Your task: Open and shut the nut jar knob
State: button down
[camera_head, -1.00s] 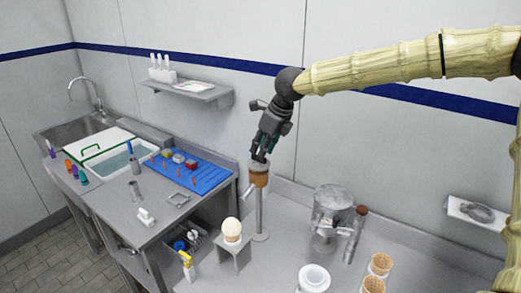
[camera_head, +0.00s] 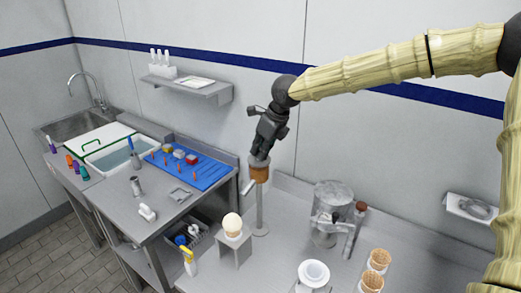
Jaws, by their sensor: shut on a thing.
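The nut jar (camera_head: 259,174) is a small brown jar with a grey top, held up on a thin grey post that stands on the counter. A small grey lever or chute sticks out at its lower left. My gripper (camera_head: 260,154) points down from the end of the arm and is shut on the grey knob at the top of the jar. The fingers cover most of the knob, so its turn cannot be told.
A scoop of ice cream (camera_head: 232,222) sits on a grey stand (camera_head: 234,248) left of the post. A clear cylindrical machine (camera_head: 329,212), a white bowl (camera_head: 314,272) and waffle cones (camera_head: 378,260) stand to the right. A wall shelf (camera_head: 200,91) is at the upper left.

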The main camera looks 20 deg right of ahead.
jog(key=shift+m+b, duration=0.3)
jog(key=shift+m, duration=0.1)
jog(key=m+t+h+b, duration=0.1)
jog(key=m+b, duration=0.1)
jog(key=m, duration=0.1)
jog(key=shift+a+h, duration=0.1)
jog(key=shift+h, duration=0.2)
jog(key=m+h+b, duration=0.1)
jog(key=m+b, duration=0.1)
jog(key=m, duration=0.2)
jog(key=shift+a, duration=0.1)
jog(key=m+h+b, duration=0.2)
jog(key=m+b, duration=0.1)
jog(key=m, duration=0.1)
jog(key=shift+w+a+r+m, duration=0.1)
jog(key=shift+m, duration=0.2)
jog(key=shift+r+m+g+h+b, duration=0.1)
jog(key=shift+m+g+h+b, duration=0.25)
jog(key=shift+m, duration=0.65)
jog(key=shift+m+g+h+b, duration=0.15)
jog(key=shift+m+h+b, duration=0.25)
jog(key=shift+m, duration=0.6)
jog(key=c, duration=1.6)
grip_release()
jog(key=shift+o, duration=0.2)
